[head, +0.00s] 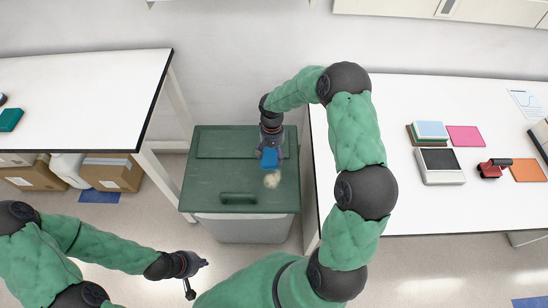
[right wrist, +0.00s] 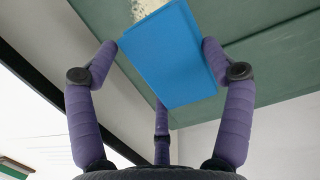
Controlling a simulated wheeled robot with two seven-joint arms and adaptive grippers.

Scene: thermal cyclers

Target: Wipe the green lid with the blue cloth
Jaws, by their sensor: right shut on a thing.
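The green lid (head: 230,172) tops a grey bin (head: 240,228) on the floor between two tables. A pale speckled patch (head: 272,181) lies on the lid right of its middle. My right gripper (head: 269,150) is over the lid and is shut on the blue cloth (head: 270,159). In the right wrist view the cloth (right wrist: 172,55) is a flat blue rectangle between the fingers, and its far edge overlaps the pale patch (right wrist: 145,8). I cannot tell whether the cloth touches the lid. My left gripper (head: 198,277) is open and empty above the floor, left of the bin.
The right white table (head: 420,210) holds a grey device (head: 440,167), coloured pads and a red tool (head: 494,168). Its edge is close to the bin. The left white table (head: 90,90) has cardboard boxes (head: 112,174) beneath it. A wall stands behind the bin.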

